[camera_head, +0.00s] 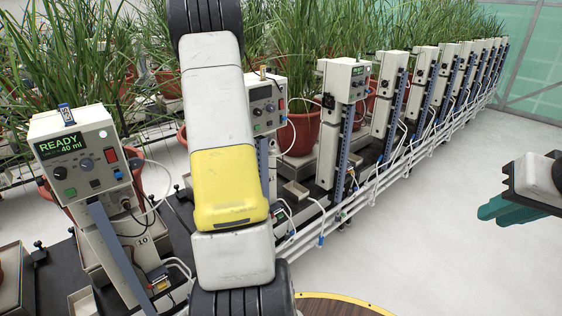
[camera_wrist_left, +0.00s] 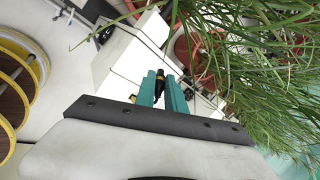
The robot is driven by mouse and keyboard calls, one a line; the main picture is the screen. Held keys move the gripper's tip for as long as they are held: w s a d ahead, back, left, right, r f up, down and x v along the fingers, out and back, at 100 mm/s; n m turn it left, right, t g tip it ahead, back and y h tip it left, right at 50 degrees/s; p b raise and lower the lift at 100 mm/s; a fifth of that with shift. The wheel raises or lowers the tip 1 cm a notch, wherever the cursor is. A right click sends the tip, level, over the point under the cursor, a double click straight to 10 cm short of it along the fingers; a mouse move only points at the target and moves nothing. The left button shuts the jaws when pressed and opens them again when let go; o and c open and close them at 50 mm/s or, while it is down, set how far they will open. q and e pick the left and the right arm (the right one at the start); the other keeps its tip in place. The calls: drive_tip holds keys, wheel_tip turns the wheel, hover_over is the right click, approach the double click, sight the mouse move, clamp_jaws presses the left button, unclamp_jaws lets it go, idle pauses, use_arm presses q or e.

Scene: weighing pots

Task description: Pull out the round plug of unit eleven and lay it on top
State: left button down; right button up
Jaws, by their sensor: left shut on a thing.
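My left gripper (camera_wrist_left: 161,88) shows in the left wrist view, with its teal fingers closed around a small dark piece, the round plug (camera_wrist_left: 159,84). The fingers hide much of it. White casing lies just beyond the fingertips; whether the plug touches it, I cannot tell. In the head view my left arm covers the left gripper and part of unit eleven (camera_head: 265,92), the box right of unit 10. A small brownish piece (camera_head: 262,72) stands on that box. My right gripper (camera_head: 508,208) is at the right edge, above bare floor, and its finger gap is unclear.
Unit 10 (camera_head: 75,150) shows a green READY screen at the left. More units (camera_head: 345,85) run in a row to the far right, with white pipes (camera_head: 370,185) along their front. Potted grass (camera_head: 300,45) leans over behind. The floor (camera_head: 450,240) at right is clear.

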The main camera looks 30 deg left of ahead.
use_arm(q)
drive_tip(key=shift+f, duration=2.5)
drive_tip(key=c, duration=1.3)
unclamp_jaws()
drive_tip(key=v, duration=0.7)
drive_tip(key=shift+s+r, duration=0.2)
drive_tip(key=shift+r, duration=0.15)
drive_tip(key=shift+d, duration=0.1)
